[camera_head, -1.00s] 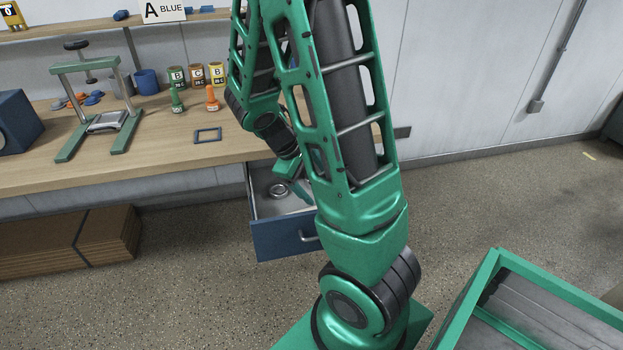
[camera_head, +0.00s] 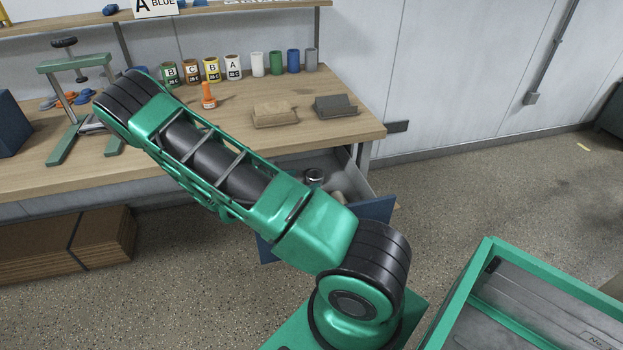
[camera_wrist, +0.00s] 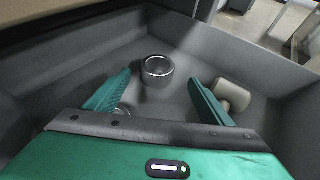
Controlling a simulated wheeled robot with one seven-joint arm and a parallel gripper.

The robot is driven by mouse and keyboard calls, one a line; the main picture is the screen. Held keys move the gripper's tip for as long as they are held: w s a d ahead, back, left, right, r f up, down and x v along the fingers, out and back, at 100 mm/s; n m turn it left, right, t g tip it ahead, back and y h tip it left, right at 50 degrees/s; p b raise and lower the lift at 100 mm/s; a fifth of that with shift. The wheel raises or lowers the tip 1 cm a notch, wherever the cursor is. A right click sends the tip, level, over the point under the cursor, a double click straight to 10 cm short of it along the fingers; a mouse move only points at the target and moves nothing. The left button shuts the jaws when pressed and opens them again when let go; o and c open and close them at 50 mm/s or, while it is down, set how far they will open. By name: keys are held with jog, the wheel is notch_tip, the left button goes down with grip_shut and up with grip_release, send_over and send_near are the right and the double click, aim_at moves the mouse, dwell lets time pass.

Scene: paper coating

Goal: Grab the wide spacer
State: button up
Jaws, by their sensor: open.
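The open drawer (camera_head: 382,209) under the bench holds small round parts. A dark metal ring (camera_wrist: 157,70) with a wide bore stands on the drawer floor in the wrist view; it also shows in the head view (camera_head: 314,177). A beige spool-like part (camera_wrist: 232,95) lies beside my right finger. I cannot tell for sure which is the wide spacer. My gripper (camera_wrist: 160,78) is open and empty inside the drawer, with the dark ring beyond and between its fingertips. My arm hides it in the head view.
Drawer walls (camera_wrist: 75,60) surround the gripper closely. The wooden bench (camera_head: 330,130) above carries a row of cups, an orange bottle (camera_head: 208,95), a brown block (camera_head: 275,114) and a grey block (camera_head: 335,106). A green-framed cart (camera_head: 470,285) stands at lower right.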

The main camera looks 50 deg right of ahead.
aim_at(309, 179)
jog(key=shift+w+d+f+n, duration=0.15)
jog(key=shift+w+f+n, duration=0.25)
jog(key=shift+n, duration=0.2)
jog(key=shift+x, duration=3.7)
jog(key=shift+s+f, duration=0.15)
jog(key=c, duration=1.2)
